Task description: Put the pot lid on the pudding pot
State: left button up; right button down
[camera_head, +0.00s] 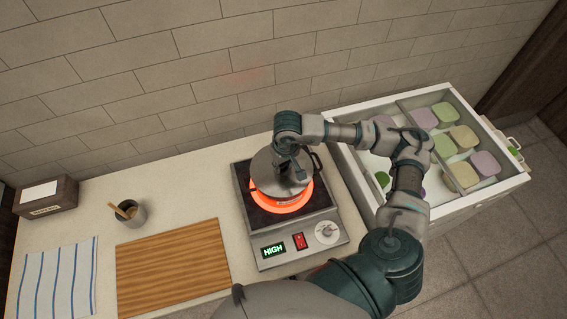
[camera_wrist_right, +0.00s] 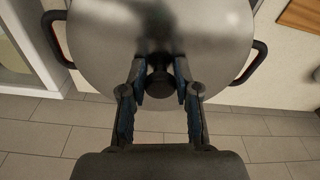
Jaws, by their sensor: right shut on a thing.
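My right gripper (camera_head: 288,160) is shut on the dark knob (camera_wrist_right: 160,84) of the grey metal pot lid (camera_head: 270,178). The lid also shows in the right wrist view (camera_wrist_right: 210,30), where it fills the upper part. The pudding pot (camera_head: 318,163) is under the lid, on the glowing burner. Its two dark handles (camera_wrist_right: 251,64) stick out on either side of the lid in the right wrist view. The lid looks centred over the pot and hides its inside. I cannot tell if the rims touch or a small gap is left. My left gripper is not in view.
The hot plate (camera_head: 265,250) glows orange and reads HIGH. On the counter are a wooden board (camera_head: 172,268), a striped cloth (camera_head: 55,280), a cup with a wooden utensil (camera_head: 131,214) and a dark box (camera_head: 45,197). At right stands a white bin (camera_head: 500,185) with several coloured tubs.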

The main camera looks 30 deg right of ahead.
dwell(0.4)
jog(key=c, duration=0.8)
grip_release()
jog(key=shift+o, duration=0.2)
notch_tip(320, 180, up, 12)
jog(key=s, duration=0.1)
jog(key=shift+s, duration=0.15)
jog(key=shift+f, duration=0.15)
